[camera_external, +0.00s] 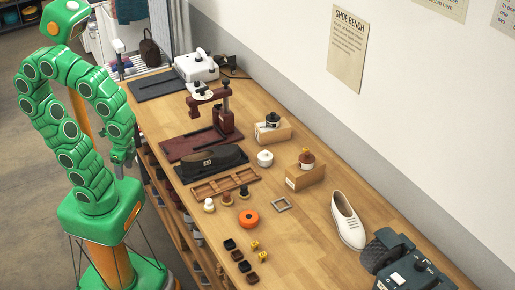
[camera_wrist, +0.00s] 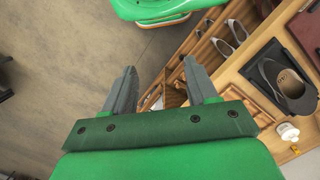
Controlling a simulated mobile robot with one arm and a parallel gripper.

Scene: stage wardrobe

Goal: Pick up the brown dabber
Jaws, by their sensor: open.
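Three small dabbers stand in a row on the wooden bench in the external view. The middle one looks brown, the brown dabber (camera_external: 227,198), between a white dabber (camera_external: 209,205) and a black dabber (camera_external: 244,191). My gripper (camera_external: 122,168) hangs beside the bench's left edge, well left of the dabbers and apart from them. In the wrist view my gripper (camera_wrist: 160,78) has its two fingers spread with nothing between them. The white dabber (camera_wrist: 288,132) shows at the right there; I cannot make out the brown one.
A wooden divided tray (camera_external: 224,182) and a black shoe (camera_external: 212,160) on a board lie behind the dabbers. An orange round tin (camera_external: 249,219) sits just in front. Shelves with shoes (camera_wrist: 222,46) are below the bench edge. A white shoe (camera_external: 348,220) stands farther right.

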